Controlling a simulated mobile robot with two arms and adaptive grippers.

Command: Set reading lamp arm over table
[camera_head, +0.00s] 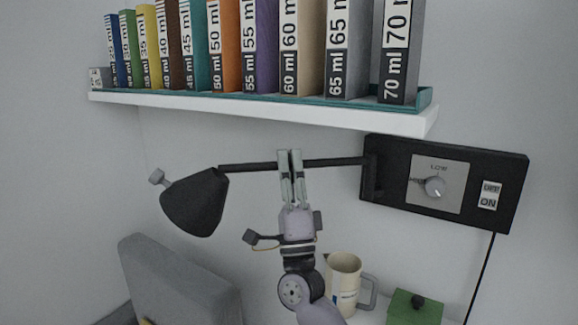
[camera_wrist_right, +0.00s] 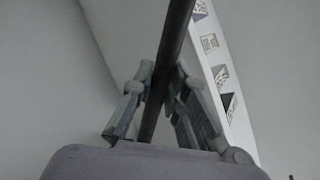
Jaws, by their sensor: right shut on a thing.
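The reading lamp has a black conical shade (camera_head: 196,202) at the left end of a thin black lamp arm (camera_head: 335,162). The arm runs nearly level to a black wall panel (camera_head: 445,183) at the right. My right gripper (camera_head: 290,155) reaches up from below and is shut on the lamp arm, about midway between shade and panel. In the right wrist view the lamp arm (camera_wrist_right: 172,50) passes between the fingers of the right gripper (camera_wrist_right: 163,80). The left gripper is not in either view.
A white shelf (camera_head: 270,112) with a row of labelled books (camera_head: 260,45) hangs above the lamp. Below stand a beige mug (camera_head: 344,280) and a green box (camera_head: 414,308) with a black knob. A grey chair back (camera_head: 175,285) is at lower left. A cord hangs under the panel.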

